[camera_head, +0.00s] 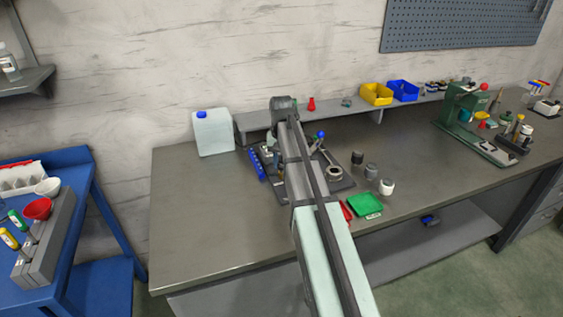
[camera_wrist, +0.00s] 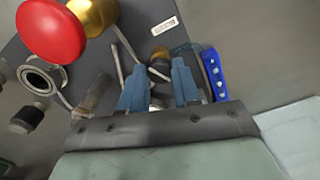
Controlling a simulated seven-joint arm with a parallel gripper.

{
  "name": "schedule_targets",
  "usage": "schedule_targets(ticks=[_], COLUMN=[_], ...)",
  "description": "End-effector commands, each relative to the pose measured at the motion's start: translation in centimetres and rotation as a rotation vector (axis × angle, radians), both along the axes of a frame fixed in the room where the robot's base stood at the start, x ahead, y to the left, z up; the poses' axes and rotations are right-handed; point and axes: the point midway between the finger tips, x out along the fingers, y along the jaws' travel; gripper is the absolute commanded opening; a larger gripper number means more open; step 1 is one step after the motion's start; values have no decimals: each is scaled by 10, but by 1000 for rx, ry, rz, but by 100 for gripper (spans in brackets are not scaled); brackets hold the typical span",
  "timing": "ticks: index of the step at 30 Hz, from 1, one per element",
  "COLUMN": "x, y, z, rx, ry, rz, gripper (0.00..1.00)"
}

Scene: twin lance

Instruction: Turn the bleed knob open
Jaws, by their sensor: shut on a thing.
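In the wrist view my gripper (camera_wrist: 159,68) has its two blue-grey fingers on either side of a small dark and brass-coloured knob (camera_wrist: 160,61), which I take for the bleed knob. The gripper is shut on it; the fingers hide part of its sides. The knob stands on a dark base plate (camera_wrist: 140,20) with a white label (camera_wrist: 165,26) beyond it. In the head view my arm covers the gripper and the knob, and only the edges of the dark base plate (camera_head: 343,185) show around the arm.
A blue rack (camera_wrist: 212,72) is close at right.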

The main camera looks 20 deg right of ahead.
Motion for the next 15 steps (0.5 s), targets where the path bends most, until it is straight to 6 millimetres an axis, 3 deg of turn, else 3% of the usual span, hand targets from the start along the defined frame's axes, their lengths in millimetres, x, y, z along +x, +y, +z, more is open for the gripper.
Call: schedule_targets(ticks=[15], x=[1], y=[0], z=[0], rx=[0], ry=[-1], rz=[491], gripper=[1])
